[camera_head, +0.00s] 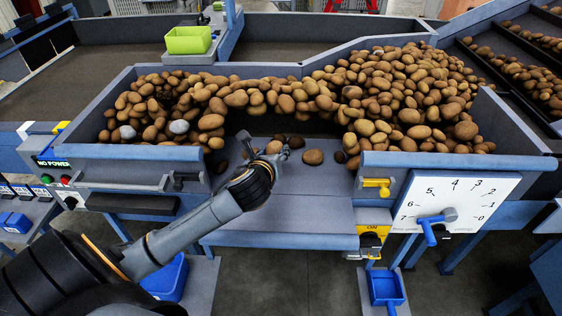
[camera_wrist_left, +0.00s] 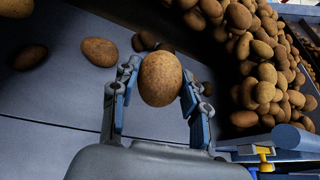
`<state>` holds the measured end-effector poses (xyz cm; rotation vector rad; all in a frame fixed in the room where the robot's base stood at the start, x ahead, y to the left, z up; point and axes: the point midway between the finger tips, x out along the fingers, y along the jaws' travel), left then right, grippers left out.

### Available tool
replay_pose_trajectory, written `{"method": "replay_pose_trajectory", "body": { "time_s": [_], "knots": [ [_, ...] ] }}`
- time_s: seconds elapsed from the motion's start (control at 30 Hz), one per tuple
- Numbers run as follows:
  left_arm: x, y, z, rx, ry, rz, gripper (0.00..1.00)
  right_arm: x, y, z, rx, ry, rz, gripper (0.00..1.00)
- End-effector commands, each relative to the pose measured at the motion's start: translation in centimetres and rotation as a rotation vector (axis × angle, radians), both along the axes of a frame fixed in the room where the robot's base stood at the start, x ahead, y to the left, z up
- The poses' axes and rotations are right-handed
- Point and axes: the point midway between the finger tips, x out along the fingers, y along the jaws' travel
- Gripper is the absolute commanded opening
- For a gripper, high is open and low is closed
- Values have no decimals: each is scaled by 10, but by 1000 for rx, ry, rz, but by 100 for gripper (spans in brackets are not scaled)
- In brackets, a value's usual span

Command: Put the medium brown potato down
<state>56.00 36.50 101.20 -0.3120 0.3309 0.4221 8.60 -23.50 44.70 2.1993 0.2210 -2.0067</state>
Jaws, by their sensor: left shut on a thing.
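My left gripper (camera_head: 262,156) reaches over the grey sorting shelf (camera_head: 290,205) at the front middle of the grader. In the left wrist view the left gripper (camera_wrist_left: 158,90) is shut on a brown potato (camera_wrist_left: 161,79), with a blue-grey finger on either side of it. In the head view this potato (camera_head: 274,147) shows partly behind the gripper. Whether it touches the shelf I cannot tell. Another brown potato (camera_head: 313,157) lies on the shelf just to the right of the gripper. My right gripper is not in view.
A large heap of potatoes (camera_head: 400,95) fills the bin behind and to the right. A few small potatoes lie near the shelf's back edge. The shelf's front is bare. A dial (camera_head: 455,203) with a blue handle and a yellow switch (camera_head: 376,184) are at the right.

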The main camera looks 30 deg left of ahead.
Motion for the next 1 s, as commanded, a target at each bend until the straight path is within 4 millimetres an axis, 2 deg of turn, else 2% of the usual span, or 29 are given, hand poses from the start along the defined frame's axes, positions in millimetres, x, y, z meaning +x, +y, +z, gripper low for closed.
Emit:
{"method": "replay_pose_trajectory", "body": {
  "time_s": [0.03, 0.1, 0.3, 0.53, 0.73, 1.0],
  "knots": [
    [12, 3, -3, -2, -1, 2, 12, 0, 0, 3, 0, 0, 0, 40],
    [21, 6, -21, -2, 3, 3, 12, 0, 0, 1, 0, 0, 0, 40],
    [44, 12, -49, -2, -1, 1, 12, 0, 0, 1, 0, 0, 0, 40],
    [55, 14, -63, 0, 0, 0, 12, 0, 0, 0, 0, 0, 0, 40],
    [55, 14, -90, -2, 1, -1, 12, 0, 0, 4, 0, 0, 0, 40],
    [55, 15, -93, 1, 0, -3, 12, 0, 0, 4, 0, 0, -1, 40]
  ]
}}
